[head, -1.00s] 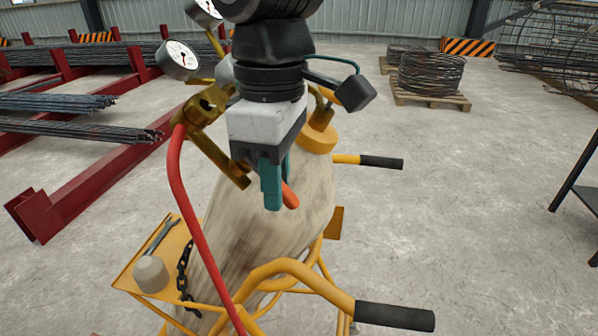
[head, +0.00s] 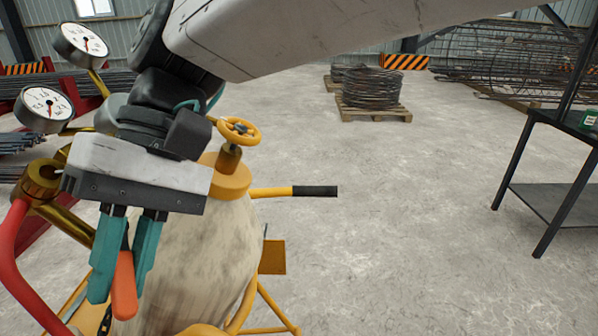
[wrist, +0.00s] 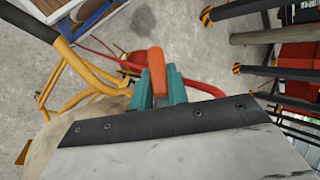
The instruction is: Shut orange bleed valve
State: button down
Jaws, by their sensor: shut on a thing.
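The orange bleed valve's lever (head: 124,287) sits between the teal fingers of my gripper (head: 126,262) in the head view. My gripper is shut on it, and the lever's end sticks out past the fingers. The wrist view also shows the orange lever (wrist: 157,72) between the two fingertips (wrist: 158,88). The valve's body and the lever's pivot are hidden behind my gripper. The brass fittings (head: 45,180) and the red hose (head: 18,250) are just left of my gripper. The pale, stained tank (head: 215,255) is behind and below it.
Two pressure gauges (head: 43,107) stand at the upper left, close to my wrist. A yellow handwheel (head: 239,131) tops the tank, and a black-gripped cart handle (head: 314,191) juts right. A black-legged table (head: 545,190) stands at the far right. The floor between is clear.

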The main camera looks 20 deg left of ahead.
jog(key=m+g+y, duration=0.1)
jog(key=r+m+g+y, duration=0.1)
jog(key=m+g, duration=0.1)
jog(key=shift+s+a, duration=0.2)
jog(key=shift+a, duration=0.2)
jog(key=shift+a+r+m+g+y, duration=0.2)
jog(key=shift+m+g+y, duration=0.2)
jog(key=shift+m, duration=0.3)
jog(key=shift+a+r+m+g+y, duration=0.1)
jog(key=shift+r+m+g+y, duration=0.2)
jog(key=shift+m, duration=0.4)
jog(key=shift+f, duration=0.1)
jog(key=c, duration=1.4)
grip_release()
jog(key=shift+w, duration=0.1)
jog(key=shift+o, duration=0.2)
jog(key=v, duration=0.7)
jog(key=shift+w+d, duration=0.2)
jog(key=shift+w, duration=0.05)
